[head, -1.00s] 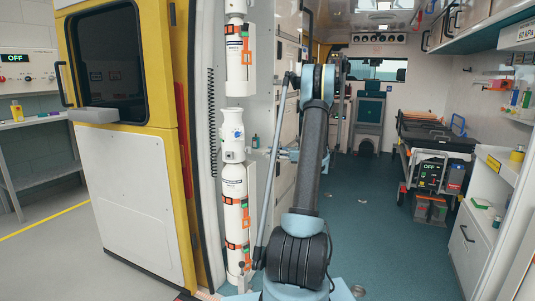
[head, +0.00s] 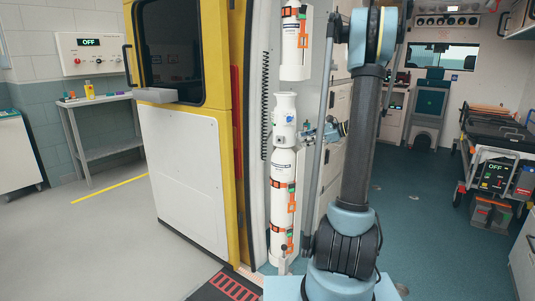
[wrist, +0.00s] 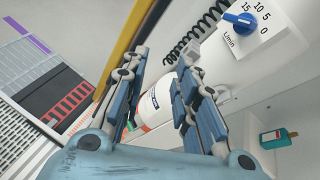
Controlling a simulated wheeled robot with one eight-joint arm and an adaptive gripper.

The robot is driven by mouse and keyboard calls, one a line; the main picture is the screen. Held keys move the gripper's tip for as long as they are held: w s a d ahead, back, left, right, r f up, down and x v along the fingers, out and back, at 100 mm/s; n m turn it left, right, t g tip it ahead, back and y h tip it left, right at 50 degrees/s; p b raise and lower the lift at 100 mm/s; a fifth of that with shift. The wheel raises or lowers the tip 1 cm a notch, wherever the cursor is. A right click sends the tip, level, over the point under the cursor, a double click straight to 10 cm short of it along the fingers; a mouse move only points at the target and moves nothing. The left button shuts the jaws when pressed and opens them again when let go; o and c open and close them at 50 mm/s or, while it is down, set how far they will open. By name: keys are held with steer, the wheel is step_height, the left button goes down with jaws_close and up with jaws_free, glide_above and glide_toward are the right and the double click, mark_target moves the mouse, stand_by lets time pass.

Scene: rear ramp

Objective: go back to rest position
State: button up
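My gripper (wrist: 163,58) is open in the wrist view. Its two blue-padded fingers stand apart, with nothing held between them. A white oxygen cylinder (wrist: 158,103) shows beyond the gap, and a white unit with a blue flow dial (wrist: 238,20) is at the upper right. In the head view my dark arm (head: 358,140) stands nearly upright right of the white cylinder (head: 283,200). My gripper is mostly hidden behind the arm there.
The yellow-framed open door (head: 190,150) is at left, with a grey shelf table (head: 100,98) and a control panel (head: 90,53) beyond. The stretcher (head: 490,135) is inside at right. Open floor (head: 420,210) lies between.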

steer(key=s+a+f+n+g+h, duration=0.1)
steer(key=s+a+n+h, duration=0.15)
steer(key=s, duration=0.55)
steer(key=s+a+f+n+g+h, duration=0.1)
steer(key=s+a+n+h, duration=0.15)
steer(key=s, duration=0.45)
steer(key=s+a+f+n+g+h, duration=0.15)
steer(key=s+n, duration=0.25)
steer(key=s, duration=0.4)
steer(key=s+d+f+n+h, duration=0.3)
steer(key=s+f+n, duration=0.1)
steer(key=s, duration=0.6)
steer(key=s+d+f+n+h, duration=0.3)
steer(key=s+d+f+n, duration=0.1)
steer(key=s, duration=0.6)
step_height(320, 180, down, 2)
steer(key=shift+f+n, duration=0.15)
steer(key=shift+n, duration=0.65)
